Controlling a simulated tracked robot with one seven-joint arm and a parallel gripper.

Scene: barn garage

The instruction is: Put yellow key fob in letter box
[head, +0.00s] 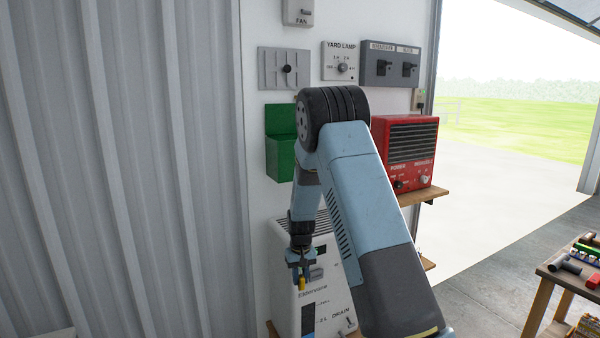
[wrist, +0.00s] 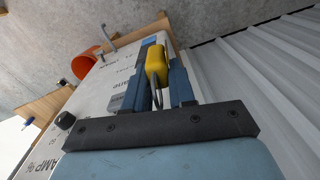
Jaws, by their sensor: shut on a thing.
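The yellow key fob (wrist: 155,62) is held between the two blue fingers of my gripper (wrist: 162,85) in the wrist view, with a dark ring or loop on it. In the head view the fob (head: 302,284) is a small yellow piece at the tips of my gripper (head: 300,270), in front of the white Elderview unit (head: 285,290). A green open-topped wall box (head: 279,145) hangs above, left of my arm, which partly covers it. It may be the letter box; no label shows.
A red heater-like unit (head: 412,152) stands on a wooden shelf (head: 425,195) at the right. Switch panels (head: 390,64) are on the wall above. A corrugated metal wall (head: 120,170) fills the left. An orange bucket-like thing (wrist: 86,66) shows in the wrist view.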

